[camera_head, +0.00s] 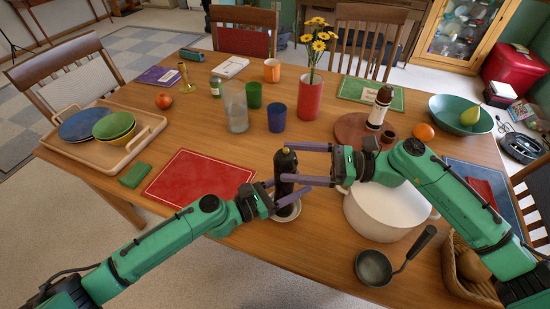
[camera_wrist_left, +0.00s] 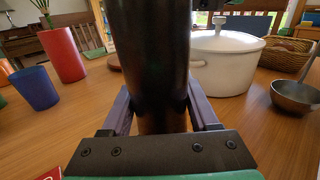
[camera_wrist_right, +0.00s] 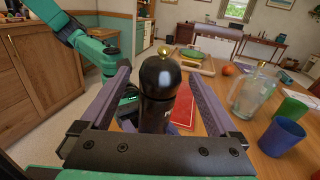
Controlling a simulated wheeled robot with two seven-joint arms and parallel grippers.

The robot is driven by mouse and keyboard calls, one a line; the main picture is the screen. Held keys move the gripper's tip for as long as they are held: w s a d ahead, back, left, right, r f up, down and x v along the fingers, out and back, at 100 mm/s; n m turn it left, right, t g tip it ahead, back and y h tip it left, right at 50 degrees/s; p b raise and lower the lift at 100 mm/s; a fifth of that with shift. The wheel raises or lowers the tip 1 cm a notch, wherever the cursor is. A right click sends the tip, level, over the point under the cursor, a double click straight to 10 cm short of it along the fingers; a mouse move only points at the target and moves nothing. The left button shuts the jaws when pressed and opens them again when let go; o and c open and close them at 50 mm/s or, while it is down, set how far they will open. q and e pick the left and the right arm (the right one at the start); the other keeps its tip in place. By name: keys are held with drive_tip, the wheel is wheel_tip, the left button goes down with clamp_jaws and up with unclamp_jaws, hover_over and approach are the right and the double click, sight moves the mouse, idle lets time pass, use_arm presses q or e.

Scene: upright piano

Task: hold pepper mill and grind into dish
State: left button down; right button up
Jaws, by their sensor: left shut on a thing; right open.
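The black pepper mill (camera_head: 286,163) stands upright above a small white dish (camera_head: 291,214) at the front middle of the table. My left gripper (camera_head: 279,191) is shut on the mill's lower body; the dark cylinder (camera_wrist_left: 150,60) fills the middle of the left wrist view. My right gripper (camera_head: 288,164) is open around the upper mill, with one finger on each side. In the right wrist view, the mill's domed top with its gold knob (camera_wrist_right: 164,51) sits between the spread fingers. The mill's underside and most of the dish are hidden.
A white pot (camera_head: 385,213) stands just right of the mill, with a ladle (camera_head: 376,266) in front. A red placemat (camera_head: 197,178) lies to the left. A blue cup (camera_head: 277,118) and a glass pitcher (camera_head: 236,110) stand behind. A basket (camera_head: 455,275) is at right.

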use_arm(q)
drive_tip(key=shift+c, duration=0.3)
unclamp_jaws()
use_arm(e)
drive_tip(key=d, duration=0.6)
drive_tip(key=shift+s+d, duration=0.15)
drive_tip(key=shift+d, duration=0.25)
use_arm(q)
drive_tip(key=shift+s, duration=0.1)
